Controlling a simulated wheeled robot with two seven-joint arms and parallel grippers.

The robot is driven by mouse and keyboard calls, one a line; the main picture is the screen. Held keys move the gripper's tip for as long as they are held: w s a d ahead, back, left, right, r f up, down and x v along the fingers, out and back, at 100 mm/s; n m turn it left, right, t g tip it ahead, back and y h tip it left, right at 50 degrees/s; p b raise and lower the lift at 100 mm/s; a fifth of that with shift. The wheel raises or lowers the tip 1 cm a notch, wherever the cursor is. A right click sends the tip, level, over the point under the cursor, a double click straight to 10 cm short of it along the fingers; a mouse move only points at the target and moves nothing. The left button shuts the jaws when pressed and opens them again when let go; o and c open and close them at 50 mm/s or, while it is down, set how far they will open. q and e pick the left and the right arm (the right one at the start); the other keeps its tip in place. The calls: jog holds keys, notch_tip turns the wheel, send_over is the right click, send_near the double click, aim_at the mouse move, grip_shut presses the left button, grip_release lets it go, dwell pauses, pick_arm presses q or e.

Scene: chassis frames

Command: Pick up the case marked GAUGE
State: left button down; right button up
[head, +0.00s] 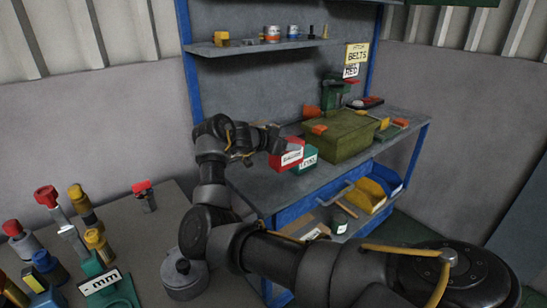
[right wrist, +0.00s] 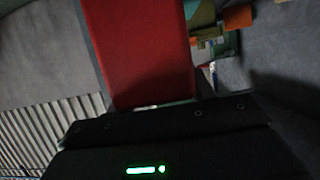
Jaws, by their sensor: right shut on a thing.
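A red case (head: 287,148) with a white label is at the near edge of the grey workbench (head: 262,186). Its label is too small to read with certainty. My right gripper (head: 268,138) reaches it from the left and is shut on it. In the right wrist view the red case (right wrist: 140,50) fills the upper middle, just beyond the dark gripper body. The fingertips are mostly hidden there. A teal case (head: 305,160) with a white label is right beside the red one, partly hidden by it. I cannot tell whether the red case touches the bench. My left gripper is not in view.
A large olive box (head: 340,136) with orange latches stands behind the cases. A shelf (head: 262,47) with small cans is above. Blue and yellow bins (head: 366,194) sit below the bench. A grey table (head: 150,235) at left holds several coloured-topped tools.

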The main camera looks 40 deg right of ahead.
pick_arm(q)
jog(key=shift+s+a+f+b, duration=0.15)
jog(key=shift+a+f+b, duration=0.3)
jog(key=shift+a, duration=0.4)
pick_arm(e)
jog(key=s+d+r, duration=0.3)
jog(key=s+d, duration=0.1)
jog(key=s, duration=0.3)
jog(key=shift+r, duration=0.15)
